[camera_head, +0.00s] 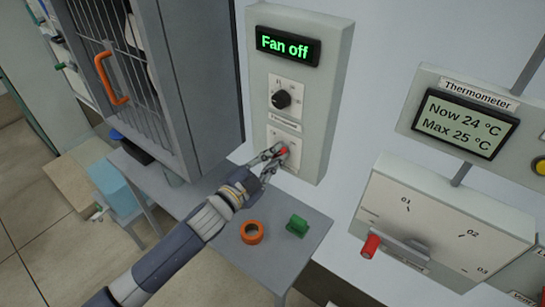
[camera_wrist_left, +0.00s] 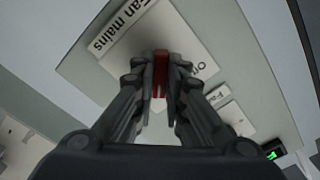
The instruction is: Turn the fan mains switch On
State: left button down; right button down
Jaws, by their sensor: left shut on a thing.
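The fan mains switch is a red lever (camera_head: 284,151) on a white plate low on the grey fan panel (camera_head: 309,120). My left gripper (camera_head: 275,157) is at this plate, with its fingers around the red lever. In the left wrist view the red lever (camera_wrist_left: 160,68) sits between the fingertips of the gripper (camera_wrist_left: 160,85), which is shut on it. The plate (camera_wrist_left: 125,35) there reads "Fan mains", with a partly hidden label on its right. The panel display (camera_head: 288,46) reads "Fan off". My right gripper is not in view.
A black rotary knob (camera_head: 281,99) sits just above the switch. A grey table (camera_head: 272,268) below holds an orange ring (camera_head: 252,232) and a green block (camera_head: 297,225). A barred cabinet (camera_head: 160,80) stands close on the left; a thermometer (camera_head: 464,122) and a gauge box with a red handle (camera_head: 371,246) are right.

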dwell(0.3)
pick_arm(q)
jog(key=c, duration=1.6)
grip_release()
jog(key=shift+c, duration=0.2)
jog(key=v, duration=1.2)
